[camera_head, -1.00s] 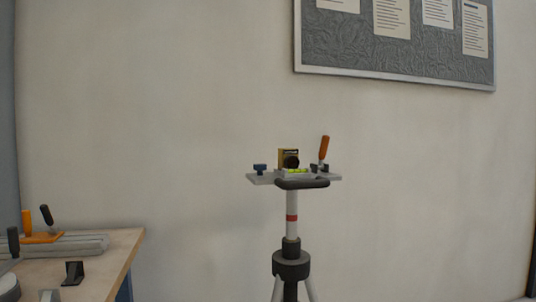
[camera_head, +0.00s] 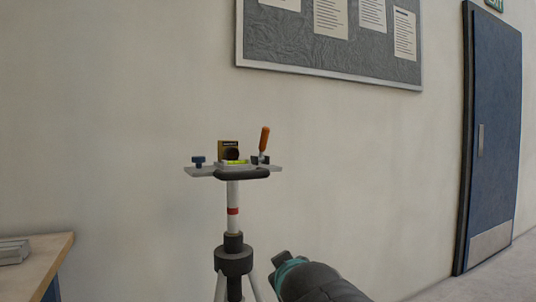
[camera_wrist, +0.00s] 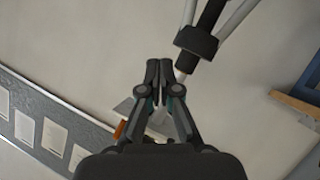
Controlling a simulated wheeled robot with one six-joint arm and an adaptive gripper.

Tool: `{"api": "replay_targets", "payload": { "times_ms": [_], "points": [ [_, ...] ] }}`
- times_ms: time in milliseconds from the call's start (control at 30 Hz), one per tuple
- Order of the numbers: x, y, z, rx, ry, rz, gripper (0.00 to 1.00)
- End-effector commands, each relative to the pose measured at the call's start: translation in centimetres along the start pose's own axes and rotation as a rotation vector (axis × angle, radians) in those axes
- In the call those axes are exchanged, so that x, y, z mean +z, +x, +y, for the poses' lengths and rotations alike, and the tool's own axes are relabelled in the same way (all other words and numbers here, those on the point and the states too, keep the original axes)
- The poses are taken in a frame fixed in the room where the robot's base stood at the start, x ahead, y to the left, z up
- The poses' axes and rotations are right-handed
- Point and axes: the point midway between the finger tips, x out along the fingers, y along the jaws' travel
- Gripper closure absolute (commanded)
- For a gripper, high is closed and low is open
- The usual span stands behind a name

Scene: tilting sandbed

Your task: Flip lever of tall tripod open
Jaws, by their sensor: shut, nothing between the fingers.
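The tall tripod (camera_head: 234,260) stands left of centre in the head view, with a flat plate (camera_head: 205,171) on top. The lever (camera_head: 264,140) has an orange handle and stands nearly upright, tilted slightly right, at the plate's right side. In the wrist view the tripod (camera_wrist: 198,42) appears upside down, its column running behind my gripper (camera_wrist: 159,65). My gripper is shut and empty, with its fingertips together. A bit of the orange handle (camera_wrist: 120,130) shows left of the fingers; the rest of the lever is hidden. In the head view my arm is at lower centre, apart from the tripod.
On the plate are a blue knob (camera_head: 198,161), a yellow-black box (camera_head: 229,150) and a green level (camera_head: 236,162). A wooden table (camera_head: 45,258) is at the lower left. A notice board (camera_head: 330,45) hangs behind. Clear floor leads to a blue door (camera_head: 490,140).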

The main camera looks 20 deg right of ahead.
Motion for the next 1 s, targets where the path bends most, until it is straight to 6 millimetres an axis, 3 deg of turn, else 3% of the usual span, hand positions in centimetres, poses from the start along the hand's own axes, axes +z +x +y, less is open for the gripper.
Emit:
{"api": "replay_targets", "payload": {
  "times_ms": [33, 200, 400, 500, 700, 1000],
  "points": [
    [-1.7, 1.5, 2.3, 0.062, -0.054, 0.074, 1.0],
    [-8.6, 3.5, 9.2, 0.242, -0.283, 0.339, 1.0],
    [-14.0, 4.3, 14.2, 0.385, -0.608, 0.614, 1.0],
    [-15.2, 4.3, 15.4, 0.422, -0.763, 0.73, 1.0],
    [-15.6, 4.0, 16.3, 0.44, -0.976, 0.888, 1.0],
    [-15.5, 3.8, 16.3, 0.435, -1.052, 0.948, 1.0]
  ]
}}
